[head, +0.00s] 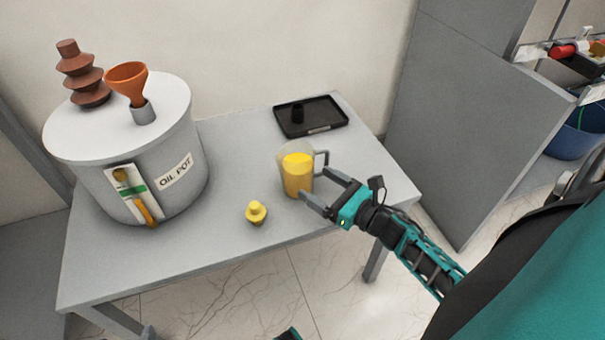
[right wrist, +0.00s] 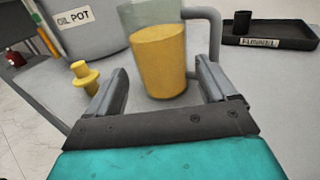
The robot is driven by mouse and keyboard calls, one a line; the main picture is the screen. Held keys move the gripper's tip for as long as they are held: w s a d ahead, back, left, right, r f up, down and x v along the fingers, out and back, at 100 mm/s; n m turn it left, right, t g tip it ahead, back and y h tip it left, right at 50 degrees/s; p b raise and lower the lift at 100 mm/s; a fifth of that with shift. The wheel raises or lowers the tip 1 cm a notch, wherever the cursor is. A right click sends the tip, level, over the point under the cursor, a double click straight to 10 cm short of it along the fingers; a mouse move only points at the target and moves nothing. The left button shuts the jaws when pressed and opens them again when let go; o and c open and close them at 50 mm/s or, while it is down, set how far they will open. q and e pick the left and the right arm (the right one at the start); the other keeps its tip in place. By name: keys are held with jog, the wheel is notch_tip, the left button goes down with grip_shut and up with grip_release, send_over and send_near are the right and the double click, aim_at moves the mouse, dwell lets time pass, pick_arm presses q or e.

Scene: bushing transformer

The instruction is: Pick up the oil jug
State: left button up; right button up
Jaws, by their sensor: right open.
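The oil jug (head: 298,172) is a clear jug partly filled with yellow oil, standing upright on the grey table with its grey handle on the right. In the right wrist view the jug (right wrist: 158,60) stands just ahead, between the lines of the two fingers, and its top is cut off by the frame. My right gripper (head: 314,184) is open and empty, its fingertips close to the jug's near side. I cannot tell whether a finger touches it.
A large grey oil pot (head: 150,180) with an orange funnel (head: 127,82) and a brown ribbed bushing (head: 80,75) on its lid stands at the left. A small yellow part (head: 256,212) lies left of the jug. A black tray (head: 335,121) is behind it.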

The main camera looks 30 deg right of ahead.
aim_at(293, 168)
jog(key=b+x, duration=0.1)
jog(key=x, duration=0.7)
jog(key=shift+w, duration=0.2)
jog(key=c, duration=1)
jog(key=shift+c, duration=0.3)
jog(key=shift+r, duration=0.2)
